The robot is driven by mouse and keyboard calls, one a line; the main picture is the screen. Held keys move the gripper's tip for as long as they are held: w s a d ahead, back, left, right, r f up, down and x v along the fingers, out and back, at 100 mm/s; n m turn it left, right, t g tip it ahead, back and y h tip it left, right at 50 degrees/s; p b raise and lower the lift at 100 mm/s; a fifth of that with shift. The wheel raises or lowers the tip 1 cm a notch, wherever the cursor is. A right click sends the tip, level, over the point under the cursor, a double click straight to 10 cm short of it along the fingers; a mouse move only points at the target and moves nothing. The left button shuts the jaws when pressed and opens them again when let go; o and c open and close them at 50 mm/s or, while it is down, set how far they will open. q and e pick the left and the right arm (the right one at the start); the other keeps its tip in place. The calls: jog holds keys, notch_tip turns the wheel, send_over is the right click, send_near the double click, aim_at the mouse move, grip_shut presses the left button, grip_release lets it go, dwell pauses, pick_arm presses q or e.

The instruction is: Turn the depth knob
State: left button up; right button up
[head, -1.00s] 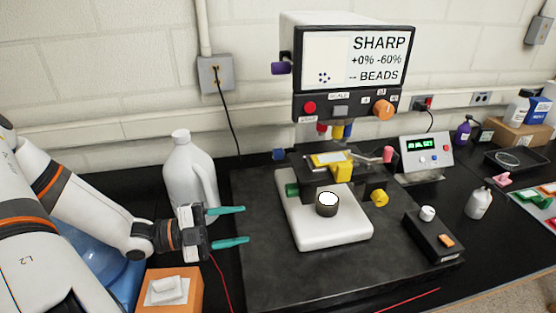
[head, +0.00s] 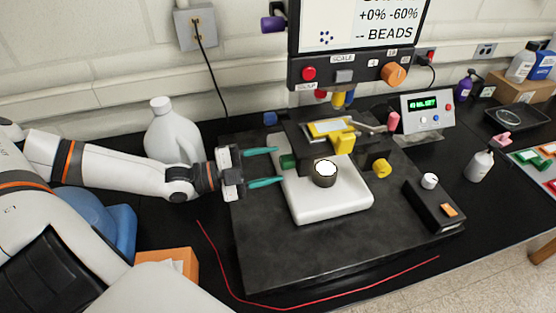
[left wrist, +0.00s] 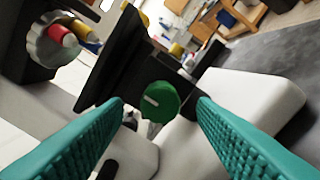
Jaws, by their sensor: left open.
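A microscope-like instrument stands on the dark bench, with several coloured knobs. The green knob (head: 288,161) is on the left side of its black stage (head: 310,138); no label on it is readable. In the left wrist view the green knob (left wrist: 160,102) has a pale line on its face and shows between and beyond the fingertips. My left gripper (head: 280,166) is open and empty, its two teal fingers pointing at this knob with their tips close to it. Whether they touch it cannot be told. My right gripper is not in view.
A yellow knob (head: 381,168), a blue knob (head: 270,118) and an orange knob (head: 394,74) are also on the instrument. Its white base (head: 328,205) lies below the stage. A white jug (head: 172,135) stands behind my left arm. A black control box (head: 432,209) is at right.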

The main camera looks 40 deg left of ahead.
aim_at(287, 162)
pick_arm(q)
jog(key=shift+x, duration=1.25)
jog(key=c, duration=1)
jog(key=shift+o, duration=0.2)
